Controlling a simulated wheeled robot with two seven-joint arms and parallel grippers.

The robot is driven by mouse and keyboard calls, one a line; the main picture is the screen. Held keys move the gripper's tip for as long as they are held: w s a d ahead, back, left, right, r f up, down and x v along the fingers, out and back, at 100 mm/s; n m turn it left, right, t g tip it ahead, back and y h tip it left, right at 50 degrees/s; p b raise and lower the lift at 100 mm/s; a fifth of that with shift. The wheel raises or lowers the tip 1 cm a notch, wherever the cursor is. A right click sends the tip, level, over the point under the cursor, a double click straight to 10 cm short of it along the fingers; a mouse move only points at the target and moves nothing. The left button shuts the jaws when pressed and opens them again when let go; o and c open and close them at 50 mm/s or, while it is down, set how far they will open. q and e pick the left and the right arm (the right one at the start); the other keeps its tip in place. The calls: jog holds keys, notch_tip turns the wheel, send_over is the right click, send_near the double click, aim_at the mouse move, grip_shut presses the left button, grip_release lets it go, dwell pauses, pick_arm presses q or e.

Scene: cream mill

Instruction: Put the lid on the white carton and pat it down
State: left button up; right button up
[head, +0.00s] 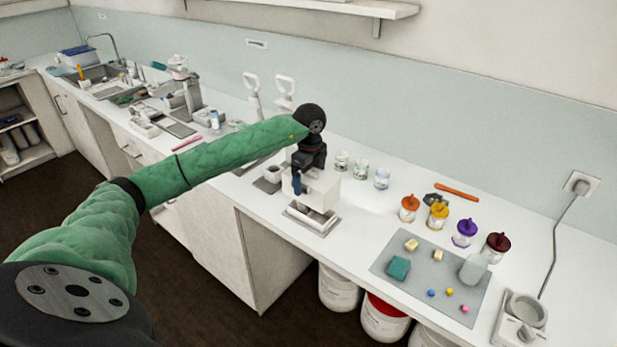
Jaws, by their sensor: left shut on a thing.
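The white carton (321,193) is a boxy shape near the front edge of the counter, above a grey plate (312,221). My left gripper (298,186) reaches down from above at the carton's top left side. It is shut on a white piece there that looks like the lid, but its outline blends with the carton. I cannot tell whether the lid is seated or still apart from the carton. The gripper hides part of the carton's top and back. My right gripper is not in view.
Several small jars (361,169) stand behind the carton. To the right, a grey mat (388,255) holds small blocks, and lidded jars (465,233) stand along its back. Clear counter lies right of the carton.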

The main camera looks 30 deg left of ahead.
pick_arm(q)
jog(key=shift+w+d+f, duration=0.2)
jog(key=shift+f, duration=0.2)
jog(key=shift+s+a+f, duration=0.1)
jog(key=shift+f, duration=0.15)
jog(key=shift+f+b, duration=0.35)
jog(key=shift+b, duration=0.15)
jog(key=shift+f+b, duration=0.3)
jog(key=shift+f, duration=0.15)
